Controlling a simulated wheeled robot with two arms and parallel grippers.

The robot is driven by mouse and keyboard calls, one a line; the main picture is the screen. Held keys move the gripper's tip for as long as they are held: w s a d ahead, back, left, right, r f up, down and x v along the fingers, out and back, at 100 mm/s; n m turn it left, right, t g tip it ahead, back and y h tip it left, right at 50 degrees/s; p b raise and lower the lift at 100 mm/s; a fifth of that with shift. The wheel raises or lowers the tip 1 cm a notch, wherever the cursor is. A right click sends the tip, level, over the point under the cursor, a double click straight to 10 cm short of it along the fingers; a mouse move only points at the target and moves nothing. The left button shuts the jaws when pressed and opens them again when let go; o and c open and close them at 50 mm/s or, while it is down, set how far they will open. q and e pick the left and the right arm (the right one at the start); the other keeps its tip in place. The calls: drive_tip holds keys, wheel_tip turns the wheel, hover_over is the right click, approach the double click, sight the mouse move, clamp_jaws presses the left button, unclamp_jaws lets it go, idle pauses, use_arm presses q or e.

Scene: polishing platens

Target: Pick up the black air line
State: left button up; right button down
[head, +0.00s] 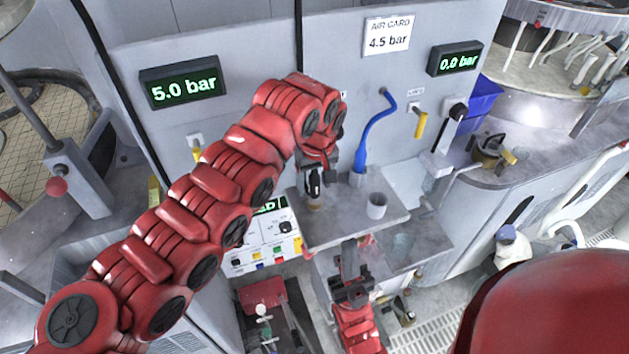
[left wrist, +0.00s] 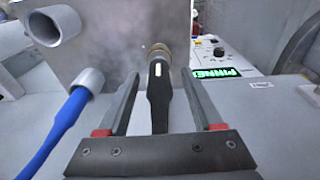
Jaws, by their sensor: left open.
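The black air line (left wrist: 158,95) has a dark grip and a brass-coloured end. In the left wrist view it lies between the two fingers of my left gripper (left wrist: 160,78), with gaps on both sides. My left gripper is open. In the head view my left gripper (head: 322,180) is over the small grey shelf, and the line's brass end (head: 315,204) shows just below it. The rest of the line is mostly hidden by my arm. My right gripper (head: 350,285) is lower, below the shelf's front; its finger gap is not clear.
A blue hose (head: 363,150) stands right of my left gripper, near a grey cup (head: 377,206) on the shelf (head: 345,232). Wall displays read 5.0 bar (head: 182,88) and 0.0 bar (head: 455,60). A control box (head: 262,240) with a green display is left of the shelf.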

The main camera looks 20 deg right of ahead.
use_arm(q)
drive_tip(key=shift+f, duration=0.15)
drive_tip(key=shift+c, duration=0.8)
clamp_jaws()
